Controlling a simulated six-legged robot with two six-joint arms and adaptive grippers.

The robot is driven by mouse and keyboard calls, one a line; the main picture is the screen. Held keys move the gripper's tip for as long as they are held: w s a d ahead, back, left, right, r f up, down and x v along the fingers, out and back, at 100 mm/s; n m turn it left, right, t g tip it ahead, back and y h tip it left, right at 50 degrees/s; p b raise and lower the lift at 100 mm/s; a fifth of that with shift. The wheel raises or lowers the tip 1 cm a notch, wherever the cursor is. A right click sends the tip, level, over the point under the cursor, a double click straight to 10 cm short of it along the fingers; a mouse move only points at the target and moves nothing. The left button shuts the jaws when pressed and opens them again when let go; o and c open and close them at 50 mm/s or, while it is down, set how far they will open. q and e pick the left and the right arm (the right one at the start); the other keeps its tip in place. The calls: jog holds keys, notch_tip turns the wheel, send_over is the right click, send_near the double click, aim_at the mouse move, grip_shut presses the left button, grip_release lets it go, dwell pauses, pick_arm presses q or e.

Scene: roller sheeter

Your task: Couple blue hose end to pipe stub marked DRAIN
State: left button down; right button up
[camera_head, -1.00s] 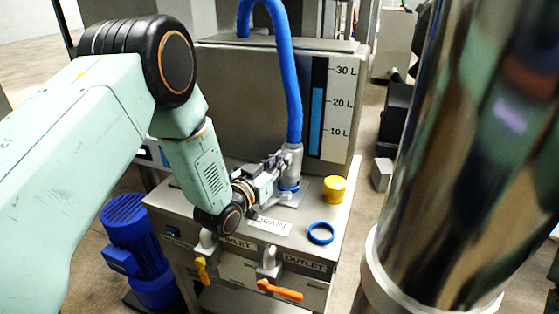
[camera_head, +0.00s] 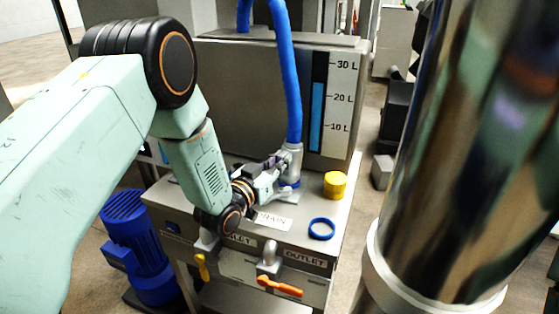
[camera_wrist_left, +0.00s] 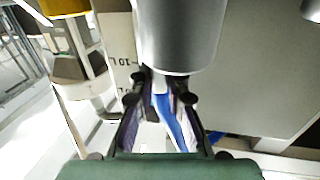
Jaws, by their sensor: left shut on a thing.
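The blue hose (camera_head: 287,75) hangs down to a grey cylindrical hose end (camera_head: 293,156). My left gripper (camera_head: 283,163) is shut on this hose end from the left and holds it upright. In the left wrist view the grey hose end (camera_wrist_left: 180,38) fills the top middle, beyond my gripper (camera_wrist_left: 161,92). The hose end stands over a spot behind the DRAIN label (camera_head: 273,221), with a little blue (camera_head: 290,184) showing at its lower edge. The stub itself is hidden, so I cannot tell how far the hose end is over it. My right gripper is not in view.
A yellow cap (camera_head: 335,184) and a loose blue ring (camera_head: 321,237) are right of the hose end on the bench top. An orange-handled valve (camera_head: 280,286) and a yellow-handled valve (camera_head: 202,265) are in front. A tank with a level gauge (camera_head: 317,104) stands behind.

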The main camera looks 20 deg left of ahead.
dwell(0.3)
pick_arm(q)
jog(key=c, duration=1.3)
grip_release()
jog(key=shift+o, duration=0.2)
jog(key=shift+f, duration=0.1)
jog(key=shift+s, duration=0.1)
jog(key=v, duration=1.2)
